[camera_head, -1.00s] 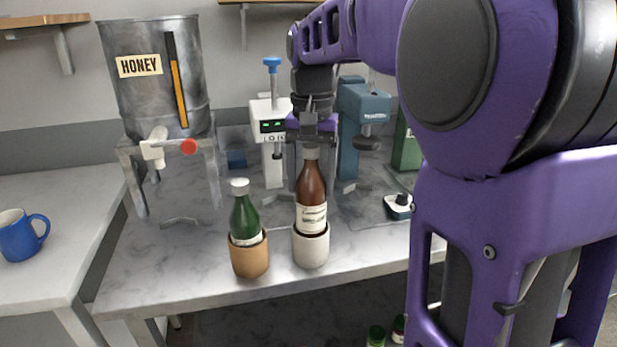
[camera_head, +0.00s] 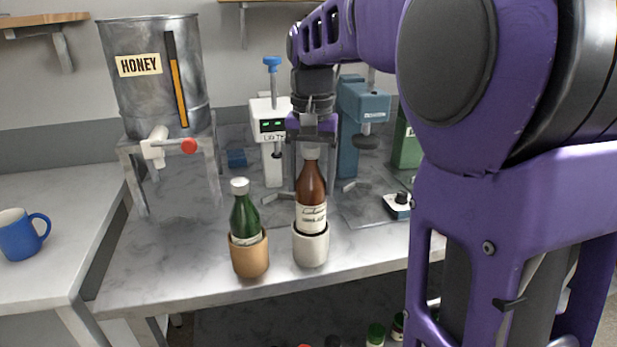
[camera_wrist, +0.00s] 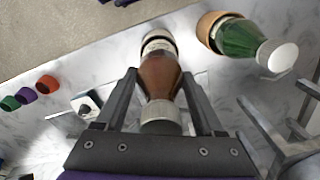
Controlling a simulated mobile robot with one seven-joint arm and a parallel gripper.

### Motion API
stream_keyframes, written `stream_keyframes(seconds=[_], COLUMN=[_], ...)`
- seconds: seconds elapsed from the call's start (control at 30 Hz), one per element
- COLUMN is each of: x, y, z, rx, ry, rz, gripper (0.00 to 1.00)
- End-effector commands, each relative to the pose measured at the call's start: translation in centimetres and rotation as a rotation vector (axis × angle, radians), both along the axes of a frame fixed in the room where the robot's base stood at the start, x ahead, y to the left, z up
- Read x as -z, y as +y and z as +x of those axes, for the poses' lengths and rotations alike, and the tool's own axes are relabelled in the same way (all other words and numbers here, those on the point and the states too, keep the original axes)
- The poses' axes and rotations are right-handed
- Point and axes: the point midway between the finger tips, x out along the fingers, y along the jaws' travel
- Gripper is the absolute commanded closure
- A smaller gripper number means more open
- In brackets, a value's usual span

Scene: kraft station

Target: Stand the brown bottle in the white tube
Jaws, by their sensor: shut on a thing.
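The brown bottle (camera_head: 311,187) with a grey cap and a white label stands upright, its lower end inside the white tube (camera_head: 311,250) near the table's front edge. My gripper (camera_head: 311,150) is above it, shut on the bottle's upper end at the cap. In the wrist view the fingers (camera_wrist: 160,100) lie on both sides of the brown bottle (camera_wrist: 160,75), and a little of the tube's rim (camera_wrist: 158,36) shows beyond it. The bottle's base is hidden in the tube.
A green bottle (camera_head: 244,216) stands in a tan tube (camera_head: 249,258) just left. Behind are a honey tank (camera_head: 150,85) with a tap (camera_head: 160,147), a white device (camera_head: 272,135) and a blue-grey machine (camera_head: 350,130). A small white box (camera_head: 397,206) lies to the right.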

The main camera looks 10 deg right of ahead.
Motion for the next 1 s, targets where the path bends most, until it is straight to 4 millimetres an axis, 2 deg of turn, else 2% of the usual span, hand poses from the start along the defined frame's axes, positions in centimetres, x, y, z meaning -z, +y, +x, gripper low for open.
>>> stream_keyframes(seconds=[0.7,1.0], x=[2.0,2.1], y=[0.0,0.0], z=[0.0,0.0], rx=[0.000,0.000], ry=[-0.001,-0.002], rz=[0.000,0.000], gripper=[1.00,1.00])
